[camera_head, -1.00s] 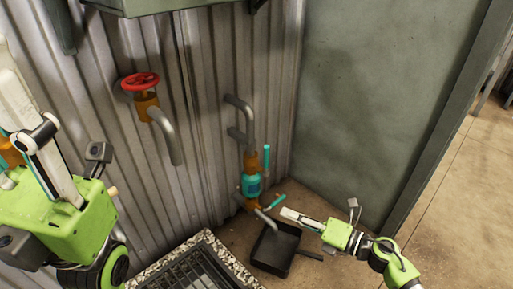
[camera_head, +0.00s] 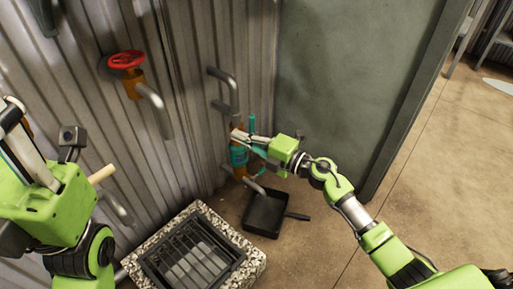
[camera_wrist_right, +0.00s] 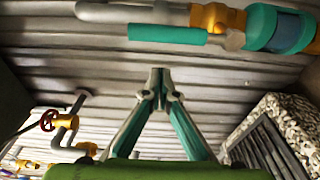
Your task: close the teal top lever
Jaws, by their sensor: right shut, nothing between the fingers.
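The teal top lever (camera_head: 252,123) stands upright beside the grey pipe, at the orange valve above the teal cylinder (camera_head: 238,156). In the right wrist view the teal top lever (camera_wrist_right: 167,33) lies across the top of the picture, along the pipe. My right gripper (camera_head: 236,134) overlaps the valve in the head view and partly covers it. In the wrist view my right gripper (camera_wrist_right: 158,76) has its tips together, empty, with a visible gap in the picture from the lever. My left gripper (camera_head: 22,145) is at the left edge; its jaws are unclear.
A lower teal lever (camera_head: 257,173) sits under the cylinder. A black pan (camera_head: 264,213) and a stone-rimmed grate (camera_head: 250,262) are on the floor. A red wheel valve (camera_head: 127,60) is on the corrugated wall, left. A grey-green panel (camera_head: 345,90) stands behind on the right.

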